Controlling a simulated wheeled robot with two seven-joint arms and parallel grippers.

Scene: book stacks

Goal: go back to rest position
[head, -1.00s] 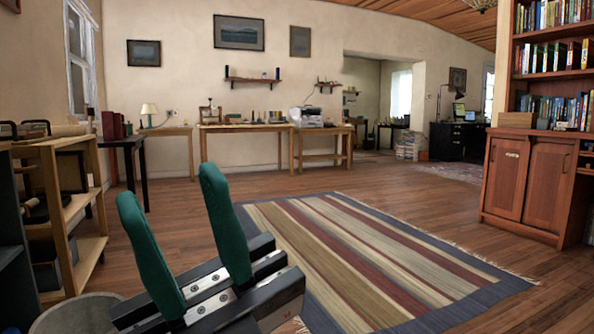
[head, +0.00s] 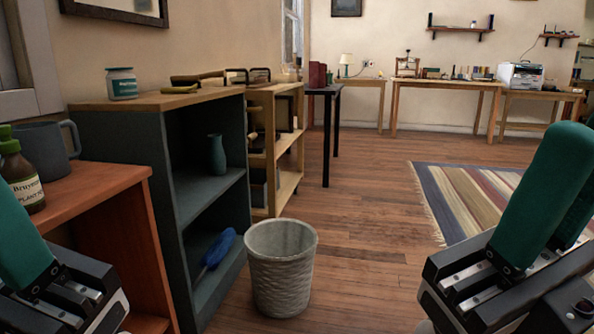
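My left gripper (head: 20,248) shows at the lower left edge. Only one green finger and part of its dark body are in the picture, so its opening is hidden. My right gripper (head: 566,190) is at the lower right edge. Its two green fingers overlap in this view, with their bases apart, and it appears open. I see nothing held between the visible parts of its fingers.
A waste basket (head: 282,270) stands on the floor ahead. Left of it are a grey shelf (head: 165,240) with a blue-handled tool (head: 217,250), and a reddish cabinet (head: 110,185) with a mug (head: 42,148) and bottle (head: 20,178). Wooden floor (head: 370,200) lies clear ahead.

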